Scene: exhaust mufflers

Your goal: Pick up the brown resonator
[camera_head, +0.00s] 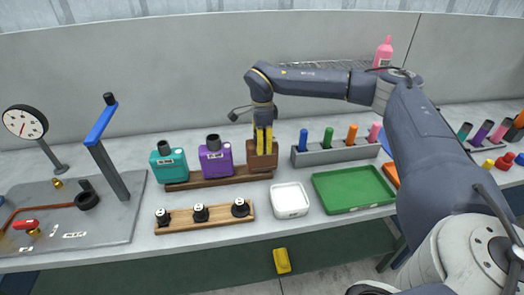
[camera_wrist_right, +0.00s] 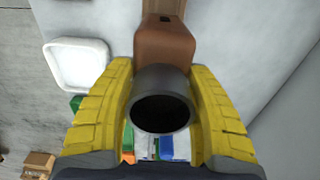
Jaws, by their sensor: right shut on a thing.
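The brown resonator (camera_head: 251,159) is a box-shaped body at the right end of a dark wooden rack (camera_head: 213,180), beside the purple one. My right gripper (camera_head: 264,141) reaches down over it from above with yellow fingers. In the right wrist view the resonator (camera_wrist_right: 165,43) shows its brown body and a dark round neck, with the gripper's fingers (camera_wrist_right: 161,78) on both sides of the neck. The gripper is shut on the neck. The resonator looks upright at rack height; I cannot tell whether its base touches the rack. My left gripper is not in view.
A purple resonator (camera_head: 216,163) and a teal one (camera_head: 169,168) stand on the same rack. In front are a light wooden strip (camera_head: 180,222) with black knobs, a white tray (camera_head: 291,207) and a green tray (camera_head: 352,207). A grey holder (camera_head: 339,155) with coloured tubes stands to the right.

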